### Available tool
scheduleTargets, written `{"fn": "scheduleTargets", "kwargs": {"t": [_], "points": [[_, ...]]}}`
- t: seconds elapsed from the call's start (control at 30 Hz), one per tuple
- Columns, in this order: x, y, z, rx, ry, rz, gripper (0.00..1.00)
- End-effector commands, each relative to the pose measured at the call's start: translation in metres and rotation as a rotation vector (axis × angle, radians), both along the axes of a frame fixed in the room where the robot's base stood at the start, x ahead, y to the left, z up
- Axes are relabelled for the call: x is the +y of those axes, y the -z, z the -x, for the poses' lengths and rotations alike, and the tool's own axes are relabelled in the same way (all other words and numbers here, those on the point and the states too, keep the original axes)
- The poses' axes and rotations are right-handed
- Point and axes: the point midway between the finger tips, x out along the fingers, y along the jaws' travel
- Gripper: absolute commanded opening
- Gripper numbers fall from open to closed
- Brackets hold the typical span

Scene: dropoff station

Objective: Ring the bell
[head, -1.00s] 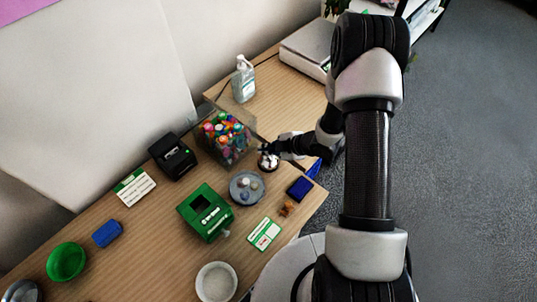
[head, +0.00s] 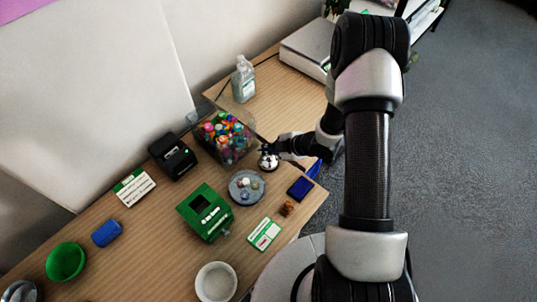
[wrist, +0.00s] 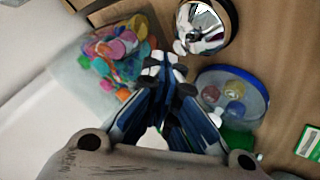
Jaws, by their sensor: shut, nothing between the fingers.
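The bell (head: 268,164) is a silver dome on the table, beside a clear bin of coloured items. In the wrist view the bell (wrist: 205,28) shows at the top, on a dark round base, just beyond my fingertips. My gripper (head: 268,150) is at the bell's far side in the head view, partly overlapping its top. In the wrist view my gripper (wrist: 166,72) is shut with nothing between its fingers. The fingertips look apart from the dome, but I cannot tell the exact gap.
The clear bin (head: 242,151) stands left of the bell. A green box (head: 195,215), a blue block (head: 300,188) and a small brown item (head: 287,208) are nearby. A sanitizer bottle (head: 244,85) stands behind.

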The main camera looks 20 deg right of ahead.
Motion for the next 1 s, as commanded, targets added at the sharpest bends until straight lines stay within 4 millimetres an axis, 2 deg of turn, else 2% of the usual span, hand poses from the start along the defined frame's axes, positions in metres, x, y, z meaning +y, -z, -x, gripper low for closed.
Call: {"fn": "scheduleTargets", "kwargs": {"t": [0.13,1.0], "points": [[0.0000,0.0063,0.0000,0.000,0.000,0.000,0.00],[0.0000,0.0117,-0.0001,0.000,0.000,0.000,0.00]]}}
